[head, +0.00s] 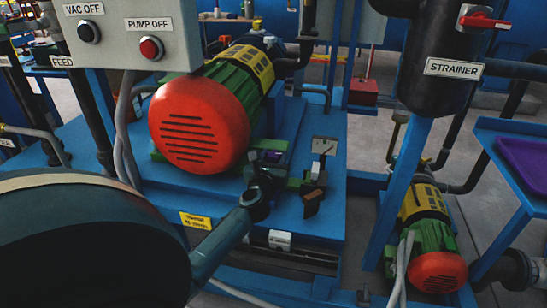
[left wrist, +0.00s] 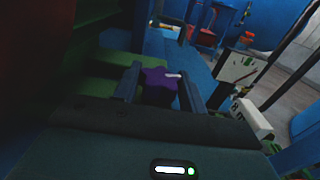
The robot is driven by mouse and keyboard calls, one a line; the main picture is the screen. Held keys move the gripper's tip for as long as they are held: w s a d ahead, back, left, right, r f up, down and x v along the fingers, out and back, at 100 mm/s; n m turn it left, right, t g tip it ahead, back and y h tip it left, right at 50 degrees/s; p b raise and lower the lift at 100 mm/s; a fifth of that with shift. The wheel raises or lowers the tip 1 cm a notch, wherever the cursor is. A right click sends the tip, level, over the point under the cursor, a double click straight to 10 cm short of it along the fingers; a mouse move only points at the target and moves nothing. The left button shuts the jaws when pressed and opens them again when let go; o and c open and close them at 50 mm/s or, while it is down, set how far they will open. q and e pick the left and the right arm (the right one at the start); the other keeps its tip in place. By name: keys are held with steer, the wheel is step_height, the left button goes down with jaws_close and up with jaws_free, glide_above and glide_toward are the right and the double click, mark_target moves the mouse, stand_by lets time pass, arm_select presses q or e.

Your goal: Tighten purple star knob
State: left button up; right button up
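The purple star knob (left wrist: 160,86) is in the left wrist view, between the two fingers of my left gripper (left wrist: 160,80). The fingers stand on either side of it, very close to its lobes. I cannot tell whether they press on it. In the head view, my left gripper (head: 268,168) is a dark shape low in front of the red motor cover, and only a sliver of the purple star knob (head: 276,157) shows there. The knob's mount is mostly hidden. My right gripper is not in view.
The red motor cover (head: 198,125) and the grey switch box (head: 135,35) stand close behind and left. A small upright plate (head: 325,146) is just right of the gripper and also shows in the wrist view (left wrist: 238,66).

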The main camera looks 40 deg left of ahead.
arm_select(q)
steer(key=c, duration=0.5)
steer(key=shift+o, duration=0.2)
steer(key=shift+r+m+t+h+p, duration=0.2)
steer(key=shift+m+t+h+p, duration=0.1)
steer(key=shift+m+h+p, duration=0.3)
steer(key=shift+a+h+p, duration=0.1)
steer(key=shift+h+p, duration=0.25)
steer(key=shift+h, duration=0.25)
steer(key=shift+f+m+t+h+p, duration=0.25)
steer(key=shift+m+t+h, duration=0.35)
steer(key=shift+m+h, duration=0.5)
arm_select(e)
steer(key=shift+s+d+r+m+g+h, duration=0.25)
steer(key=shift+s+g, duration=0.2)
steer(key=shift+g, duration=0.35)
arm_select(q)
steer(key=o, duration=1)
steer(key=shift+c, duration=0.2)
